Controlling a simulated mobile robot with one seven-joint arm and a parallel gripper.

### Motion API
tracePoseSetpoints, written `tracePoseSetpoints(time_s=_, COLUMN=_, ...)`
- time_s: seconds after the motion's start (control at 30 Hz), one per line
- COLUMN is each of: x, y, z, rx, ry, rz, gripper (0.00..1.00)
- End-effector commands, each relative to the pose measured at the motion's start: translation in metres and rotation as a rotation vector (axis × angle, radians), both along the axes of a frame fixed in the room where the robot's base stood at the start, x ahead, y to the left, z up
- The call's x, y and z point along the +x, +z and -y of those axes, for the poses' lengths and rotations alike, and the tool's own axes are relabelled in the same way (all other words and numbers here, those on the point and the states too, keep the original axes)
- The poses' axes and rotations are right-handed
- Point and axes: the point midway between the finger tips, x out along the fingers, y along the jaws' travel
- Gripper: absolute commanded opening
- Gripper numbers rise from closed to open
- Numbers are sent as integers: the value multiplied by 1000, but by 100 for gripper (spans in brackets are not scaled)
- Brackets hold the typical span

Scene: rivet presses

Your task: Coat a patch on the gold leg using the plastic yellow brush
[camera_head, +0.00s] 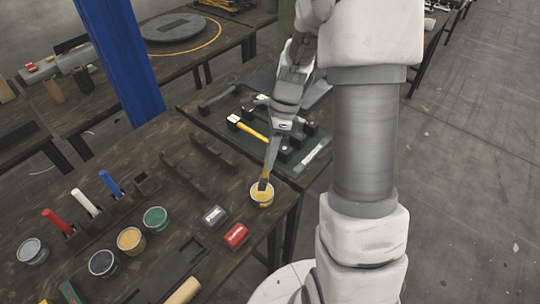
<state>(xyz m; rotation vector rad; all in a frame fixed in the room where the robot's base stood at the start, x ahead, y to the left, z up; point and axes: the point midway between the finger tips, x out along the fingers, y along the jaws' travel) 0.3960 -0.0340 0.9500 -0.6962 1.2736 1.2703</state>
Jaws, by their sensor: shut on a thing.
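My gripper (277,140) is shut on a brush (269,165) with a yellowish handle and points it downward. The brush's dark lower end is at the mouth of a small pot of yellow paint (262,198) near the table's right edge. Whether the tip touches the paint or hovers just above it cannot be told. The upper handle is hidden by the gripper. I cannot make out a gold leg for certain in this view.
Brushes with red (57,221), white (85,202) and blue (110,183) handles stand in a rack. Pots of orange-yellow (130,240) and green (155,218) paint stand nearby. A red block (236,236) is close to the yellow pot.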

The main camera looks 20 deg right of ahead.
Motion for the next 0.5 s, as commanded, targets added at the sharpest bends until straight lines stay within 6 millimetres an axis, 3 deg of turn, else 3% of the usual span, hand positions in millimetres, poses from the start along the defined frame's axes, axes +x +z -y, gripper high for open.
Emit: tracePoseSetpoints(time_s=0.5, x=0, y=-5, z=0, rx=0, ry=0, rz=0, gripper=0)
